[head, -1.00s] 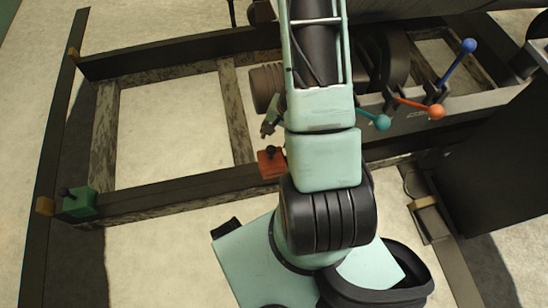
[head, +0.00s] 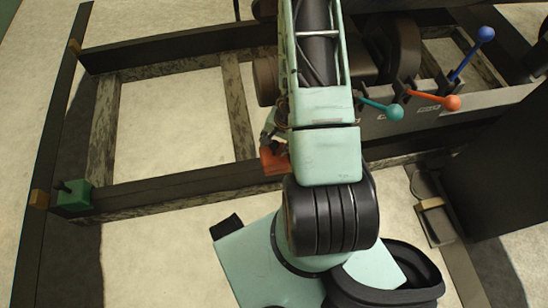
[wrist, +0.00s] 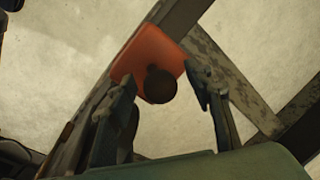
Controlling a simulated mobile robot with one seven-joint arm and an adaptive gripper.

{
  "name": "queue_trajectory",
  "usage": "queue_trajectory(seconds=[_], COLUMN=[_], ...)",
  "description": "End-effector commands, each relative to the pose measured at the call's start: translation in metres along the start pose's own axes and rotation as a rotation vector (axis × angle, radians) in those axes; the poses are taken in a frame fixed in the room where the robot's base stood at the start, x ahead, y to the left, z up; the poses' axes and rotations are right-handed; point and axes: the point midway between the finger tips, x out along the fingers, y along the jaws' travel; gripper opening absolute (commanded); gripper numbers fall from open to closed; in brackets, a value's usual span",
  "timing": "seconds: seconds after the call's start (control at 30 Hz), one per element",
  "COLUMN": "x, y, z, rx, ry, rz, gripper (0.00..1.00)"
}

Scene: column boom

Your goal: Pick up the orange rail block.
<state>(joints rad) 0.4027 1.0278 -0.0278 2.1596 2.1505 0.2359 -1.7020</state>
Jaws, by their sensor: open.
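The orange rail block (head: 272,160) sits on the dark front rail (head: 185,188), partly hidden behind my arm in the head view. In the wrist view the orange rail block (wrist: 150,58) shows with a dark round knob (wrist: 160,85) on it. My gripper (wrist: 168,92) is open, with one finger on each side of the knob in the picture. I cannot tell whether the fingers touch the block. In the head view my gripper (head: 270,138) is mostly hidden by my arm, right at the block.
A green block (head: 76,194) with a dark knob sits at the rail's left end. Levers with blue (head: 485,34), red-orange (head: 452,102) and teal (head: 395,112) balls stand to the right of my arm. A large dark box (head: 490,160) is at the right. Pale floor shows between the rails.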

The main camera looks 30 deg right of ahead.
Motion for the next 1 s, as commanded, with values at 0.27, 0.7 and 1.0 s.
queue_trajectory(seconds=[0.27,0.7,1.0], x=[-0.0008,-0.0010,-0.0017], y=[-0.0002,-0.0001,-0.0010], z=[-0.0002,-0.0001,-0.0009], rx=[0.000,0.000,0.000], ry=[0.000,0.000,0.002], rz=[0.000,0.000,-0.002], gripper=[0.34,0.00,0.00])
